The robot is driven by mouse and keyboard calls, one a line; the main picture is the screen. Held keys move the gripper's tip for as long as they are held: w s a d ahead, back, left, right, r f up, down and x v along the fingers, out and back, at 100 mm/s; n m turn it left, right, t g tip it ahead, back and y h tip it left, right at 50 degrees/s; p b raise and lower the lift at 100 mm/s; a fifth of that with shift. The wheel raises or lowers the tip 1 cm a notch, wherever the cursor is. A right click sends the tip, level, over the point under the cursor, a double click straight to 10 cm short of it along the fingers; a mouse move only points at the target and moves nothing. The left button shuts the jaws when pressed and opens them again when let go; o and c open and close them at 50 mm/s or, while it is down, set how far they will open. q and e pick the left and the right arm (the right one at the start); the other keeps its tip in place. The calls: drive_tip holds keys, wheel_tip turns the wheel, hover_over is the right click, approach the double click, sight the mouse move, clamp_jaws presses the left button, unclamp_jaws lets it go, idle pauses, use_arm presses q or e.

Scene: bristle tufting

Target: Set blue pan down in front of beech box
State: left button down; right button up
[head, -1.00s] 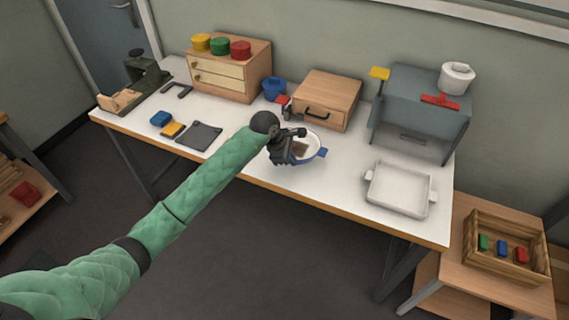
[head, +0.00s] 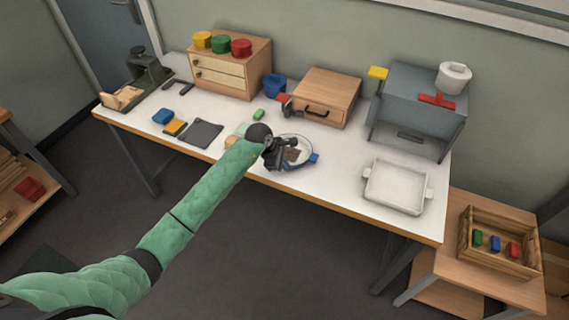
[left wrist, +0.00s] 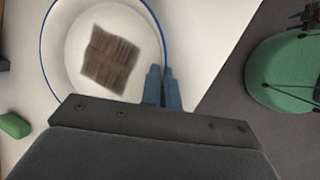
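The blue pan (head: 298,145) is a round dish with a white inside, a blue rim and a brown bristly patch in it. It is near the table's front edge, in front of the beech box (head: 341,105), which has a dark handle. My left gripper (head: 283,155) is at the pan's near left side and hides part of it. In the left wrist view, two blue finger-like shapes (left wrist: 163,88) sit close together astride the rim of the pan (left wrist: 62,52). I cannot tell whether the pan touches the table.
A white two-handled tray (head: 397,187) stands to the right, with clear tabletop between. A green block (head: 258,114) and a blue pot (head: 274,86) are behind and left. A dark flat plate (head: 202,134) lies left of my arm. A grey bench unit (head: 420,105) stands right of the box.

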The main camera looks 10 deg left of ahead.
use_arm(q)
drive_tip(key=c, duration=1.6)
unclamp_jaws()
drive_tip(key=shift+c, duration=0.2)
use_arm(e)
drive_tip(key=shift+d, duration=0.1)
